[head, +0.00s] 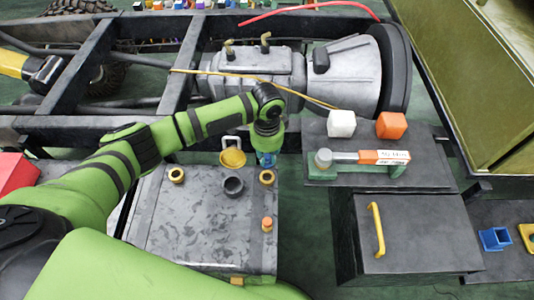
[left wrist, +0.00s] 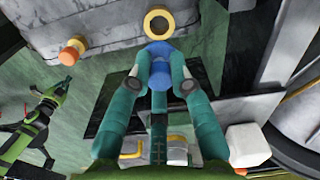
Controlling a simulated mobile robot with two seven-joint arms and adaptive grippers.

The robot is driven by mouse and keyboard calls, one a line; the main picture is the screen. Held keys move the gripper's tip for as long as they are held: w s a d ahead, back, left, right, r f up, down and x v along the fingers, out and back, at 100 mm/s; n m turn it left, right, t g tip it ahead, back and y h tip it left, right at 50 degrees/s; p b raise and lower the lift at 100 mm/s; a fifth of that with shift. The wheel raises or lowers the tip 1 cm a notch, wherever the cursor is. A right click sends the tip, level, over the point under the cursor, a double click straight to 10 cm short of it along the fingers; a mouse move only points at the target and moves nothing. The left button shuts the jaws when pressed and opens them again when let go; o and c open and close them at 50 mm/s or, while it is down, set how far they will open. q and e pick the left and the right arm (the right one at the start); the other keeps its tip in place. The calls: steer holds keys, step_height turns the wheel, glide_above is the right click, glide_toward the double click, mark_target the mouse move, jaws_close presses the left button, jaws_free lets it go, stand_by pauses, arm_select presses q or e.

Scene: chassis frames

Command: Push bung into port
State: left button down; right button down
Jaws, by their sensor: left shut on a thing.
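My left gripper (head: 267,150) is shut on a blue bung (left wrist: 159,66), which shows between its teal fingertips (left wrist: 161,82) in the left wrist view. In the head view the gripper is over the far right corner of a grey metal tank (head: 200,235). A brass ring port (head: 267,177) is just nearer than the gripper. In the left wrist view this port (left wrist: 158,10) is directly past the bung; I cannot tell whether they touch. A green and black arm, likely my right one, is small at the left of the left wrist view; its gripper is unclear.
The tank top also has another brass port (head: 176,174), a dark port (head: 233,186) and an orange bung (head: 267,224). To the right, a board (head: 430,178) bears a white cube (head: 341,123), an orange cube (head: 391,125) and a hammer-like tool (head: 365,157).

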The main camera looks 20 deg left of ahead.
mark_target(267, 166)
arm_select(q)
steer(key=shift+r+p, duration=0.15)
steer(key=shift+p, duration=0.15)
steer(key=shift+f+b, duration=1.75)
steer(key=shift+f, duration=1.3)
steer(key=shift+r+p, duration=0.1)
steer(key=shift+p, duration=0.3)
steer(key=shift+p, duration=0.65)
steer(key=shift+f+b, duration=0.8)
steer(key=shift+f, duration=0.8)
steer(key=c, duration=1.1)
jaws_free()
steer(key=shift+o, duration=0.2)
